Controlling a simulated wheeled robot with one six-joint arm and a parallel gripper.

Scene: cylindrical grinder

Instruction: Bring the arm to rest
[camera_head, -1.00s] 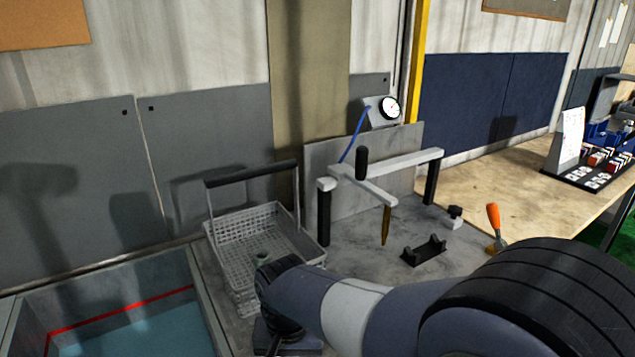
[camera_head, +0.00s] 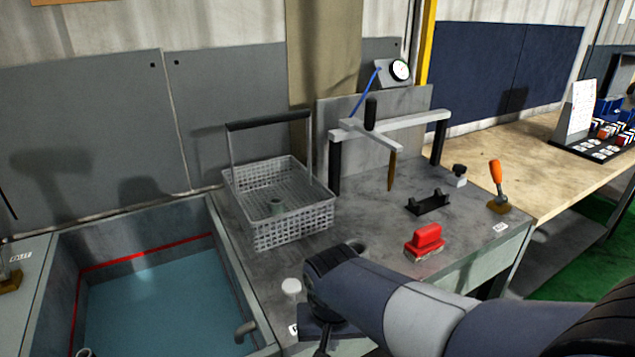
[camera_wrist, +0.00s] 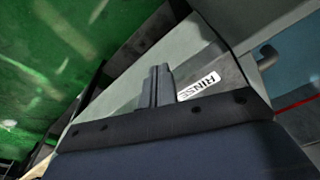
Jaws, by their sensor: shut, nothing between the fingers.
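My arm reaches in from the lower right of the head view, and its wrist end hangs over the front edge of the grey bench (camera_head: 290,260). My gripper shows in the wrist view (camera_wrist: 158,70). Its two dark fingers are together with nothing between them, in front of the pale bench front with a RINSE label (camera_wrist: 199,86). In the head view the fingers are mostly hidden below the wrist.
A wire basket (camera_head: 290,226) with a black handle stands behind my wrist. A water tank (camera_head: 165,305) lies left. Green floor (camera_wrist: 60,60) shows below.

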